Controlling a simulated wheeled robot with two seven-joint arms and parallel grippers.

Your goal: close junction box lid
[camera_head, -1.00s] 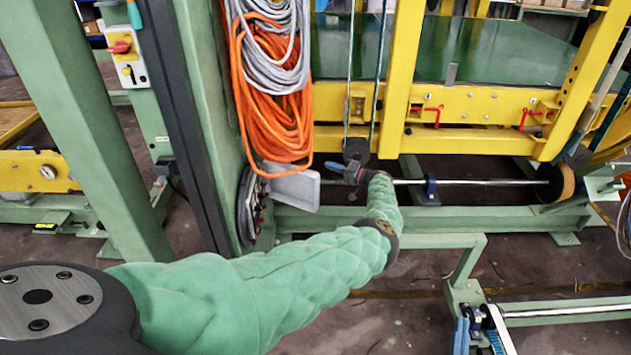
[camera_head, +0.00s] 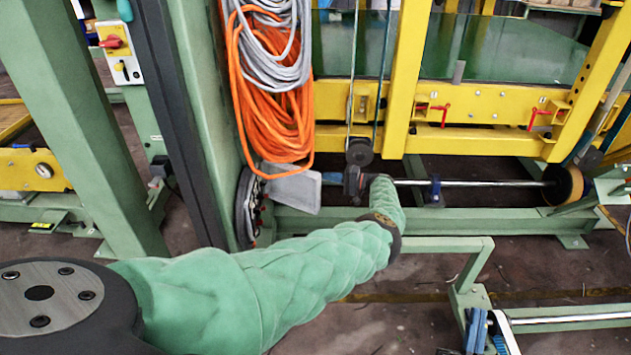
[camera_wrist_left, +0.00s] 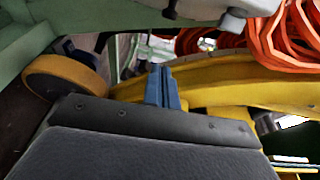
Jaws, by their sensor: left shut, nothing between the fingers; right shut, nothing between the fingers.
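The junction box (camera_head: 247,208) is a dark box with reddish connectors on the side of the green post, below the hanging cables. Its lid (camera_head: 293,192) is a grey plate standing open, swung out to the right. My left gripper (camera_head: 332,179) is just right of the lid's free edge, its fingers pointing left; I cannot tell whether they touch the lid. In the left wrist view its blue fingers (camera_wrist_left: 163,87) are together and empty. A grey piece at the top of that view may be the lid (camera_wrist_left: 195,10). My right gripper is not in view.
Orange cables (camera_head: 272,120) and grey cables hang just above the lid. A yellow frame (camera_head: 470,140) and a metal shaft (camera_head: 480,183) with a roller lie behind and right of my left gripper. A green rail (camera_head: 440,243) stands low on the right.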

